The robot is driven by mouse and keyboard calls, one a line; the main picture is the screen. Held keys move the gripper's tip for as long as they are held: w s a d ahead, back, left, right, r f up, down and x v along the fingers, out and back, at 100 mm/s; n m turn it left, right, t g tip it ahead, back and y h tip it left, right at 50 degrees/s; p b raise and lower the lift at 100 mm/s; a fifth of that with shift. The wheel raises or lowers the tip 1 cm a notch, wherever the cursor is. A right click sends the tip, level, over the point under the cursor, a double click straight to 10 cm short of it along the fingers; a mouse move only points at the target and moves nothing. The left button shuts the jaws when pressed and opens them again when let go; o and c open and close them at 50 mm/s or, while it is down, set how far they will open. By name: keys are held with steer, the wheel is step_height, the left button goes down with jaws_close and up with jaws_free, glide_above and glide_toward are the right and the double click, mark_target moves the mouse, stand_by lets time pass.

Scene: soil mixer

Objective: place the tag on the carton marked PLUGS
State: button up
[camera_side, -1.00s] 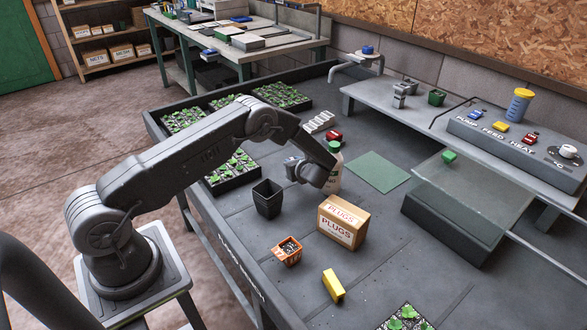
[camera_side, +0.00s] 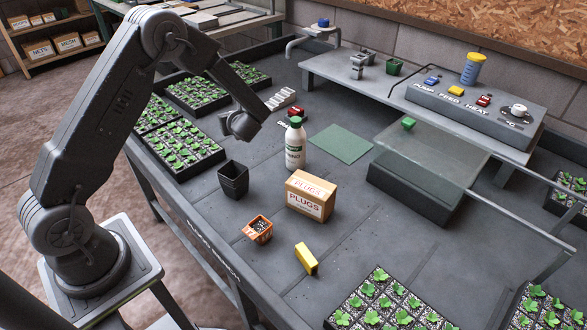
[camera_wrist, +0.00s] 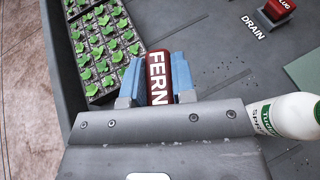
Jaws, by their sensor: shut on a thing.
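The carton marked PLUGS (camera_side: 312,197) stands upright on the bench in the side view, its top clear. My gripper (camera_wrist: 158,85) is shut on a red tag lettered FERN (camera_wrist: 157,72), held between its blue jaws in the wrist view. In the side view my gripper (camera_side: 238,126) is above the bench, behind and left of the carton, between a seedling tray and the white bottle. The tag cannot be made out there. The carton is not in the wrist view.
A white bottle with a green cap (camera_side: 296,147) stands between my gripper and the carton. A black pot (camera_side: 233,180), an orange pot (camera_side: 257,229) and a yellow block (camera_side: 306,259) are near the carton.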

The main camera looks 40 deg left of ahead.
steer(key=d+r+m+t+h, duration=0.1)
steer(key=d+r+m+t, duration=0.15)
steer(key=d, duration=0.55)
steer(key=d+r+m+t+h, duration=0.2)
steer(key=d+r, duration=0.2)
steer(key=d, duration=0.4)
glide_above(311, 184)
step_height(311, 184, down, 7)
steer(key=shift+f, duration=1.75)
steer(key=o, duration=0.9)
steer(key=shift+f, duration=0.15)
